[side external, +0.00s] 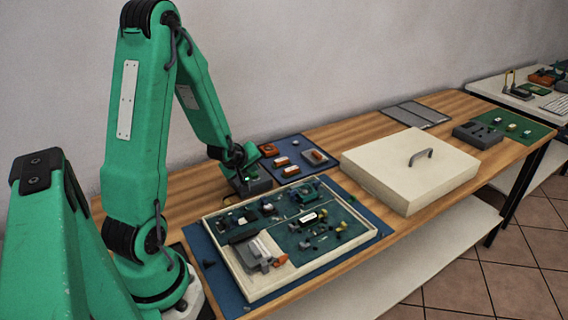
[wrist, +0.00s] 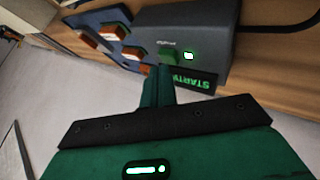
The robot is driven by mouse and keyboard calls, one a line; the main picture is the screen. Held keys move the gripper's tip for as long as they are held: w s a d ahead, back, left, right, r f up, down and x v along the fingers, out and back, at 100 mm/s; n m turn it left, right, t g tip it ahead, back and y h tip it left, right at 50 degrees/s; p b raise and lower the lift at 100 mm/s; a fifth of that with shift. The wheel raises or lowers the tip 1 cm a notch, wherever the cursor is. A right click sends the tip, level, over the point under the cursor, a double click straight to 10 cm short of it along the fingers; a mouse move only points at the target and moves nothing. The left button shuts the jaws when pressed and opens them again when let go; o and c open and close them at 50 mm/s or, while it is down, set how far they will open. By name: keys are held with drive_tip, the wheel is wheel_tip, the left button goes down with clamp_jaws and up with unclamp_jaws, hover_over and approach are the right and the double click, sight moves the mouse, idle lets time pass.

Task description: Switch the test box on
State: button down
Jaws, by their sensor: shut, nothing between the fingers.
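The grey test box (wrist: 190,25) fills the top of the wrist view. A green switch or button (wrist: 169,56) is on its face, beside a lit green lamp (wrist: 188,56). Below the lamp a dark display (wrist: 195,80) shows green letters that read upside down like "START"; the fingers cover one end of it. My gripper (wrist: 160,72) is shut and empty, its tips right at the green part; I cannot tell whether they touch it. In the side view my gripper (side external: 243,174) is down over the test box (side external: 255,186), hiding part of it.
A tray (side external: 236,272) with a green board and many small parts stands in front of the box. A blue mat (side external: 290,145) with orange-and-white blocks lies beside the box. A cream lid (side external: 395,165) with a handle lies to the right. A black cable (wrist: 290,28) leaves the box.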

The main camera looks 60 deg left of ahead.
sight(252, 176)
drive_tip(key=shift+r, duration=0.2)
drive_tip(key=shift+r, duration=2.9)
